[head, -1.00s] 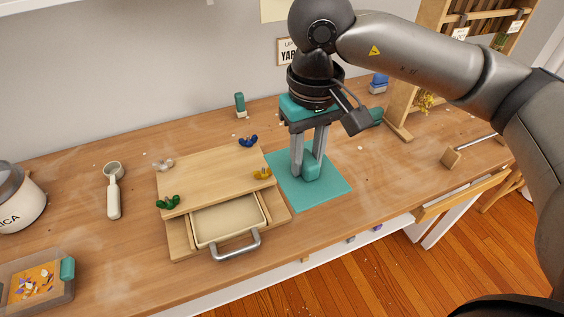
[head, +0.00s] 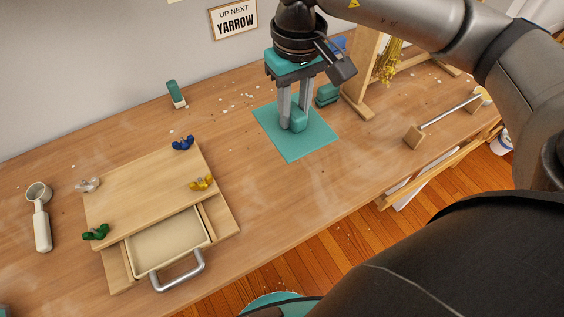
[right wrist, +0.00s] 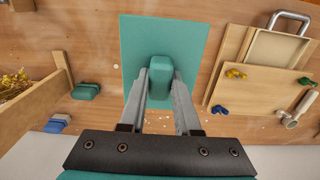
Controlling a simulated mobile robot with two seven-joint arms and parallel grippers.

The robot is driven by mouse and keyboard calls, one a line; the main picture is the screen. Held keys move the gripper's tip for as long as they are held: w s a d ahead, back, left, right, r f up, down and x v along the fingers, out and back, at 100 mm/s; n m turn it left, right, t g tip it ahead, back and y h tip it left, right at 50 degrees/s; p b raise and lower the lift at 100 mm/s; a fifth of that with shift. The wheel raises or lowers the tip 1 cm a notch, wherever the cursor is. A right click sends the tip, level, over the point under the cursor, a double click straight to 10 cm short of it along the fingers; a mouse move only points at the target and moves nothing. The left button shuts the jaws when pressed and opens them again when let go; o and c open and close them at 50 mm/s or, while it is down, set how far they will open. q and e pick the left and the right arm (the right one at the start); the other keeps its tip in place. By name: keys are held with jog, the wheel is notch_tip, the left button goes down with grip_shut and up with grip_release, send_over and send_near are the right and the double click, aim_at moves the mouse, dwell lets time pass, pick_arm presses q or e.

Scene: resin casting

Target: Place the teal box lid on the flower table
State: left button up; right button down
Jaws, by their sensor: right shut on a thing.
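A teal rounded piece (head: 298,119), which looks like the teal box lid, is between the grey fingers of my right gripper (head: 294,112). In the right wrist view the piece (right wrist: 160,72) sits between the fingertips (right wrist: 160,82), over the teal mat (right wrist: 135,45). My right gripper points down and is shut on it. I cannot tell whether the piece touches the mat (head: 310,145). Another teal rounded object (head: 327,95) stands just right of the gripper. No separate flower table can be made out. My left gripper is not in view.
A wooden board (head: 140,190) with several coloured clamps and an open drawer (head: 170,245) stands at left. A wooden rack (head: 360,75) with yellow dried flowers (head: 388,62) stands at right. A wooden-ended rod (head: 450,108) lies further right. Bare tabletop (head: 265,195) lies in front of the mat.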

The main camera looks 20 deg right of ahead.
aim_at(294, 127)
notch_tip(294, 127, down, 12)
jog(key=shift+r+b, duration=0.1)
jog(key=shift+b, duration=0.6)
jog(key=shift+f+b, duration=0.35)
jog(key=shift+f, duration=2.05)
jog(key=shift+f, duration=0.15)
jog(key=c, duration=0.6)
grip_release()
jog(key=shift+r, duration=0.25)
notch_tip(294, 127, up, 12)
jog(key=shift+f+p, duration=0.1)
jog(key=shift+p, duration=0.7)
